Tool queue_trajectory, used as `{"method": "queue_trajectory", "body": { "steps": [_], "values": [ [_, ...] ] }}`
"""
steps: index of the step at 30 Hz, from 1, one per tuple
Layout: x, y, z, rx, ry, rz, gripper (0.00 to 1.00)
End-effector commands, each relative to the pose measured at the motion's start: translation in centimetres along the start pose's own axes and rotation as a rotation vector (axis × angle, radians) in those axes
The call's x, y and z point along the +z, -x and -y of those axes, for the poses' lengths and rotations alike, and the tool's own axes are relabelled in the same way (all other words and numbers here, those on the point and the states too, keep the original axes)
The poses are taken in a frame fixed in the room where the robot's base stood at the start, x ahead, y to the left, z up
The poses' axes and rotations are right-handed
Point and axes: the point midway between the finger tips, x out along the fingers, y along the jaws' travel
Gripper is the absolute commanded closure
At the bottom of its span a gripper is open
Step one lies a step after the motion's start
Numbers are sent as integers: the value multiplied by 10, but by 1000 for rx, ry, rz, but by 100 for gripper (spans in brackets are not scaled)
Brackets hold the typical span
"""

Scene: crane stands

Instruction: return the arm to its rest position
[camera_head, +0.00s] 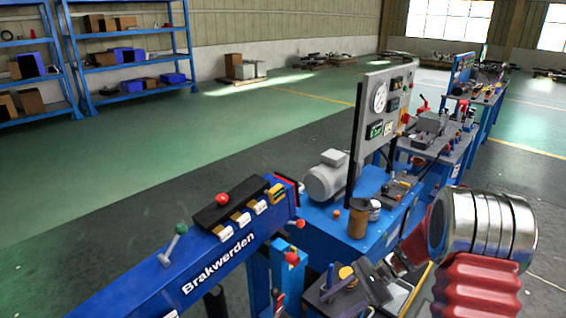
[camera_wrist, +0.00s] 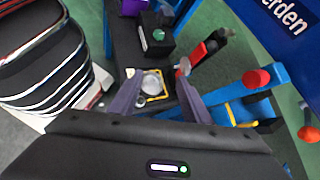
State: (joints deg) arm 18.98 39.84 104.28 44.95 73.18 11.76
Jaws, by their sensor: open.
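My gripper (camera_head: 345,284) is in the lower middle of the head view, above a small dark stand (camera_head: 318,298). In the wrist view my gripper's two purple-grey fingers (camera_wrist: 158,92) are spread apart with nothing held. Between and beyond them lies a round grey disc (camera_wrist: 152,82) with a yellow edge on the dark stand top. I cannot tell how far above it the fingertips are. My red and chrome arm fills the lower right of the head view, and part of the gripper hides behind its own wrist.
The blue Brakwerden beam (camera_head: 232,236) with levers runs just left of my gripper. A blue bench (camera_head: 375,228) with a motor (camera_head: 326,176), a brown cup (camera_head: 358,218) and a gauge panel (camera_head: 386,105) stands behind. Red-knobbed levers (camera_wrist: 257,78) are close right. Open green floor lies far left.

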Motion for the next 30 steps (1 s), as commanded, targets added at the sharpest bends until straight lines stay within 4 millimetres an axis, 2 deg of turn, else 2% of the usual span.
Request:
{"method": "queue_trajectory", "body": {
  "steps": [12, 30],
  "values": [
    [52, 30, -38, 189, 252, -217, 57],
    [118, 74, -81, 398, 596, -494, 57]
  ]
}}
